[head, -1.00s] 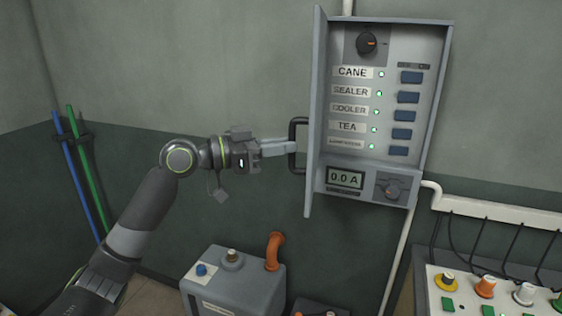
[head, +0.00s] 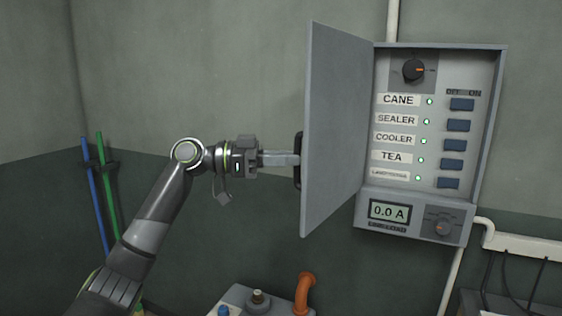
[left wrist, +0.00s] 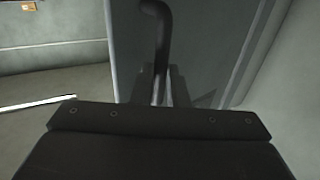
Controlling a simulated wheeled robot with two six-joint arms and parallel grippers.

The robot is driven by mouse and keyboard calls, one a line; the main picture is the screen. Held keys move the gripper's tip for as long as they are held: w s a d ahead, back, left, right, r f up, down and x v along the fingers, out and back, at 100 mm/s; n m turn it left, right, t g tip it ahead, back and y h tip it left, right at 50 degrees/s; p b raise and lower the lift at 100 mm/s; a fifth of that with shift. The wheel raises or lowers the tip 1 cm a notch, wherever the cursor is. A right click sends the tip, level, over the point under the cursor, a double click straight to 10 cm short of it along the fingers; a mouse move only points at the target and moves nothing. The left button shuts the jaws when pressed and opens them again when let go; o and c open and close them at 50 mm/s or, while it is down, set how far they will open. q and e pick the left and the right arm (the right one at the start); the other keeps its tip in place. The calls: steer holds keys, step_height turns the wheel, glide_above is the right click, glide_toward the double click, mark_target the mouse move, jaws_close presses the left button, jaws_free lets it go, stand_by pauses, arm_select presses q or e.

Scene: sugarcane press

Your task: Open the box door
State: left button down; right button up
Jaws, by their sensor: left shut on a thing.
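The grey box (head: 484,150) hangs on the wall at the right of the head view. Its door (head: 335,135) stands open, swung out to the left, and the panel inside shows. The dark door handle (head: 298,160) is on the door's left side, partly hidden behind the door edge. My left gripper (head: 293,159) is shut on the handle. In the left wrist view the dark curved handle (left wrist: 157,30) runs down between the fingers, with the grey door (left wrist: 205,45) behind it. My right gripper is not in view.
Inside the box are a rotary knob (head: 414,70), labelled rows with blue switches and lit green lamps. Below is a display (head: 390,211) reading 0.0 A. A grey machine with an orange pipe (head: 304,293) stands below. Blue and green poles (head: 102,190) lean at the left wall.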

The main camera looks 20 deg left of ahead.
arm_select(q)
steer(key=shift+w+a+r, duration=0.1)
steer(key=shift+w+r, duration=0.05)
steer(key=shift+w, duration=0.05)
steer(key=c, duration=1.8)
jaws_free()
steer(key=o, duration=0.4)
steer(key=shift+w+d+f, duration=0.2)
steer(key=shift+w+d, duration=0.15)
steer(key=shift+w, duration=0.15)
steer(key=shift+w+d+f, duration=0.2)
steer(key=shift+w+d, duration=0.1)
steer(key=shift+w, duration=0.2)
steer(key=shift+c, duration=0.2)
steer(key=b+v, duration=0.6)
steer(key=v, duration=1.2)
steer(key=shift+s, duration=0.35)
steer(key=shift+d, duration=0.1)
